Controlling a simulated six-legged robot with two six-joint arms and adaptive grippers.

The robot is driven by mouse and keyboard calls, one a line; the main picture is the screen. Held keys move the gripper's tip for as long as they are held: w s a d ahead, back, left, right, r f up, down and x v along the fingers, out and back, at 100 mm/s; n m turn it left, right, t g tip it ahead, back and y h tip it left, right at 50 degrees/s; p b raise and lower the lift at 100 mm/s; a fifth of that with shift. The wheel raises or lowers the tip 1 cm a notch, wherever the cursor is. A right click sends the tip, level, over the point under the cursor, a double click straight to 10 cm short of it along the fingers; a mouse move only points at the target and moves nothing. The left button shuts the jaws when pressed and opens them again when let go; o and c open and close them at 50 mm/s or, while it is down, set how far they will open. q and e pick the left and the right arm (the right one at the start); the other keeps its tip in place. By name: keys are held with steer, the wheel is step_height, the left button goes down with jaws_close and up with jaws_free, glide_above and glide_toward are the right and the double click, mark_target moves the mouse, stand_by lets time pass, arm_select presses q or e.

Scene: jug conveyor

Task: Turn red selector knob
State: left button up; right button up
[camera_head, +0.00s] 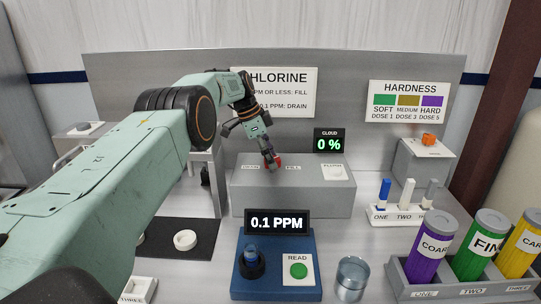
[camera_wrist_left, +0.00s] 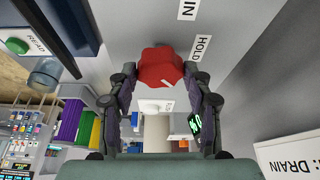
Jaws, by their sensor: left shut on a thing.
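The red selector knob (camera_head: 278,160) is on the top of a grey box (camera_head: 290,199) at the back of the bench, between the DRAIN label (camera_head: 251,168) and the FILL label (camera_head: 293,168). My left gripper (camera_head: 270,159) reaches down to it from above and is shut on it. In the left wrist view the red knob (camera_wrist_left: 160,66) sits between the two fingers of my left gripper (camera_wrist_left: 161,88), with the HOLD label (camera_wrist_left: 202,47) beside it. Part of the knob is hidden by the fingers. My right gripper is not in view.
A CLOUD display (camera_head: 330,142) reading 0 % and a white-topped panel (camera_head: 334,172) are right of the knob. In front stand a blue reader (camera_head: 250,284) showing 0.1 PPM, a glass (camera_head: 351,278), and a rack with coloured canisters (camera_head: 427,247).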

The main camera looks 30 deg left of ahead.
arm_select(q)
steer(key=shift+a+r, duration=0.15)
steer(key=shift+r, duration=0.05)
stand_by(0.4)
steer(key=o, duration=1.1)
steer(key=shift+s, duration=0.1)
steer(key=shift+o, duration=0.2)
steer(key=shift+f, duration=0.1)
steer(key=shift+n+b, duration=0.3)
steer(key=shift+n, duration=0.1)
